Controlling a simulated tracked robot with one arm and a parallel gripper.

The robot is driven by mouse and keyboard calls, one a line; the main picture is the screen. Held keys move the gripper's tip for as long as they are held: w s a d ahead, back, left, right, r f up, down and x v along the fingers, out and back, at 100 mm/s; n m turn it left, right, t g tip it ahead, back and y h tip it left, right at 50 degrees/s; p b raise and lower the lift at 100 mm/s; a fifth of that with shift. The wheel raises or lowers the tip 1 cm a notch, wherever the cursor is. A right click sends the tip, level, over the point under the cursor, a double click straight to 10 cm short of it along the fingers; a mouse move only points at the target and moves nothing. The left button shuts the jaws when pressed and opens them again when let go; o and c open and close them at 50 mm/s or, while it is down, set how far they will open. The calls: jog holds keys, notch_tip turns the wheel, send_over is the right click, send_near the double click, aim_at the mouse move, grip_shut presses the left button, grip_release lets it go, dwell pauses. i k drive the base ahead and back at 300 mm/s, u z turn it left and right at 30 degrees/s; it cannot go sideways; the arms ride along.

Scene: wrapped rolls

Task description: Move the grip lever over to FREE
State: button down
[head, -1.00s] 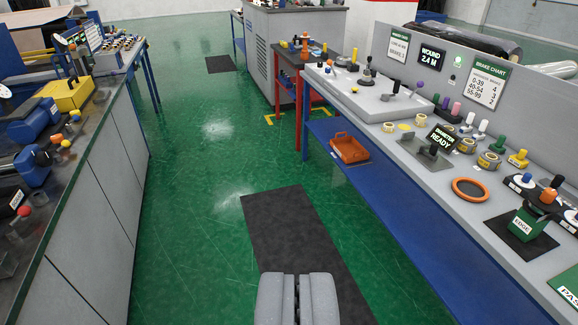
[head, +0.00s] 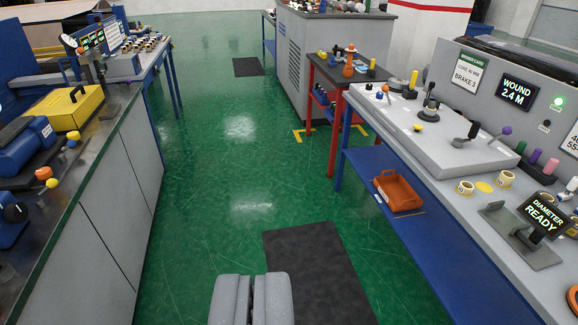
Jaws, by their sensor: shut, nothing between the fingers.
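My gripper (head: 252,298) is at the bottom of the head view, shut and empty, over the green floor and clear of both benches. On the right bench, a light grey panel (head: 447,148) carries several controls. A lever with a dark knob (head: 431,104) stands on its far part. Another dark-handled lever (head: 473,131) leans near its right end. I cannot tell which one is the grip lever, and no FREE marking can be read.
The left bench (head: 88,190) holds a yellow box (head: 77,108) and blue machines. The right bench has a DIAMETER READY display (head: 540,215) and an orange tray (head: 398,190) on its lower shelf. A dark mat (head: 315,265) lies on the open green floor (head: 215,180) between the benches.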

aim_at(385, 88)
jog(key=i, duration=1.25)
jog(key=z, duration=0.35)
jog(key=i, duration=1.35)
jog(key=z, duration=0.4)
jog(key=i, duration=0.75)
jog(key=z, duration=0.2)
